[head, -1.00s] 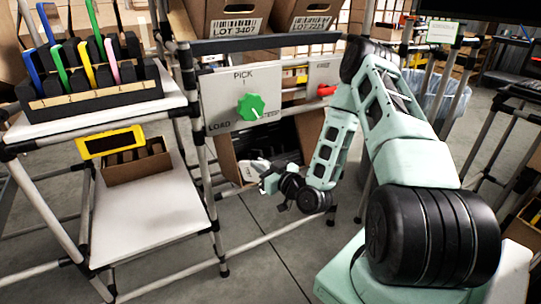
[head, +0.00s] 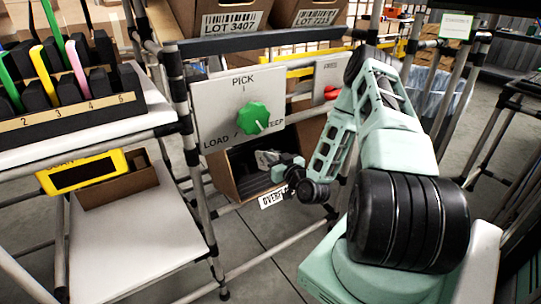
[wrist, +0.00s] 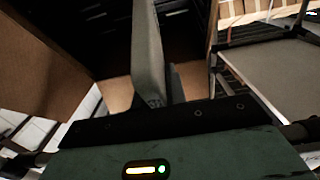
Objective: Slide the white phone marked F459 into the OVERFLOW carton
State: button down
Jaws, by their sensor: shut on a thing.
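The OVERFLOW carton (head: 226,177) is a tilted brown box under the dial panel, with a dark slotted inside. My gripper (head: 280,163) is at the carton's open mouth, shut on the white phone (head: 264,158). The phone points into the carton. In the wrist view the phone (wrist: 148,55) stands out as a narrow pale slab, with small unreadable marks near its base. The carton's brown wall (wrist: 45,60) is to its left and the dark inside is beyond. Whether the phone touches a slot cannot be told.
A white panel with a green dial (head: 252,118) hangs just above the carton mouth. Metal rack posts (head: 190,120) stand left of it. A yellow-framed device (head: 82,172) and a small carton (head: 118,188) are on the left shelf. A red knob (head: 331,93) is at right.

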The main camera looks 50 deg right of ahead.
aim_at(256, 155)
jog(key=shift+w+d+f+b, duration=0.15)
jog(key=shift+w+f+b, duration=0.35)
jog(key=shift+w, duration=0.25)
jog(key=shift+w+d+f+b, duration=0.15)
jog(key=shift+w+f+b, duration=0.2)
jog(key=shift+w+f, duration=0.3)
jog(key=shift+f, duration=0.25)
jog(key=shift+w+f+b, duration=0.1)
jog(key=shift+w+b, duration=0.1)
jog(key=shift+b, duration=0.15)
jog(key=shift+w+d+f, duration=0.1)
jog(key=shift+w, duration=0.1)
jog(key=shift+w+f, duration=0.1)
jog(key=shift+w, duration=0.05)
jog(key=shift+w+d+f+b, duration=0.15)
jog(key=shift+w+f+b, duration=0.15)
jog(key=shift+w, duration=0.2)
jog(key=shift+w+d+f+b, duration=0.15)
jog(key=shift+w+b, duration=0.15)
jog(key=shift+w, duration=0.2)
jog(key=shift+w+f, duration=0.1)
jog(key=shift+w, duration=0.05)
jog(key=shift+w+d+f+b, duration=0.15)
jog(key=shift+w+f+b, duration=0.15)
jog(key=shift+w, duration=0.25)
jog(key=shift+w+d+f+b, duration=0.1)
jog(key=shift+w+f+b, duration=0.1)
jog(key=shift+w+b, duration=0.25)
